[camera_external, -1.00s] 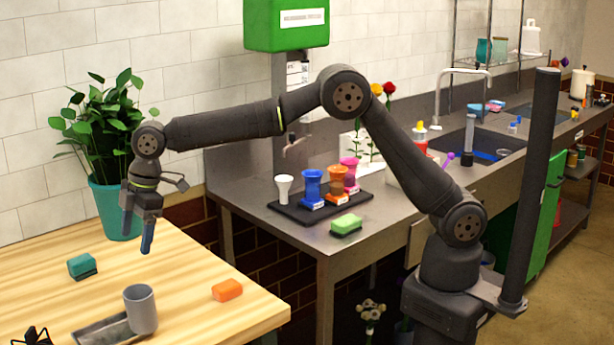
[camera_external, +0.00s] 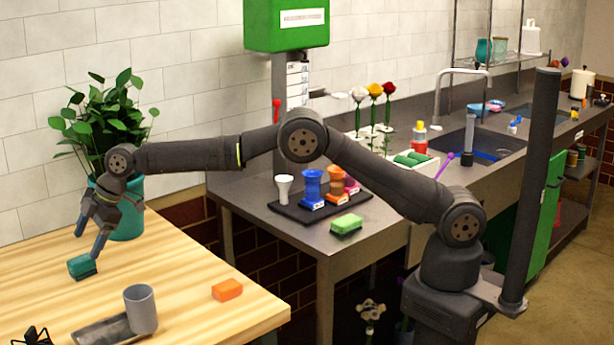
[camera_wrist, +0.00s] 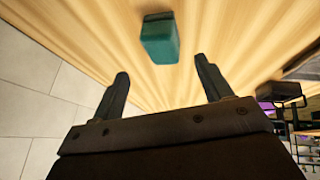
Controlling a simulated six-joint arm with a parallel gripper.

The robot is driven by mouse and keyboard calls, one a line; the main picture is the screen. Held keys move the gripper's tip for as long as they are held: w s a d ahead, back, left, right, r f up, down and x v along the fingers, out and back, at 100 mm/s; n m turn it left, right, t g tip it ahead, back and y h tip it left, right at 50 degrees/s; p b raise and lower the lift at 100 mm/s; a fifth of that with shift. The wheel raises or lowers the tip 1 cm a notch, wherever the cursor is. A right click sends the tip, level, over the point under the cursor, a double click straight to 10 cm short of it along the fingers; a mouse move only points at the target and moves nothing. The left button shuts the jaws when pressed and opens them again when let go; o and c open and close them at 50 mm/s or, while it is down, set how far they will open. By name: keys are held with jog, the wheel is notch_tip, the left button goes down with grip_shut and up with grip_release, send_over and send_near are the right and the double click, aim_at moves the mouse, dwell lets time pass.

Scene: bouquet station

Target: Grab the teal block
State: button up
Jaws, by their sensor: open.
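The teal block (camera_external: 82,267) lies on the wooden table, left of the grey cup, with a dark layer along its lower side. It also shows in the wrist view (camera_wrist: 159,40), above and between the fingertips, apart from both. My gripper (camera_external: 90,244) is open, tilted, just above and behind the block, with one finger appearing close to the block's top right edge. In the wrist view my gripper's two fingers (camera_wrist: 161,84) are spread with nothing between them. Whether the near finger touches the block cannot be told.
A plant in a teal pot (camera_external: 127,212) stands close behind my gripper. A grey cup (camera_external: 141,309) on a grey tray (camera_external: 103,332) and an orange block (camera_external: 227,290) are to the right. The table between the blocks is clear.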

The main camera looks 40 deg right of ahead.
aim_at(83, 259)
jog(key=x, duration=0.4)
jog(key=shift+s+d+f, duration=0.15)
jog(key=shift+f, duration=0.2)
jog(key=shift+a+f, duration=0.35)
jog(key=shift+f, duration=0.2)
jog(key=c, duration=1.1)
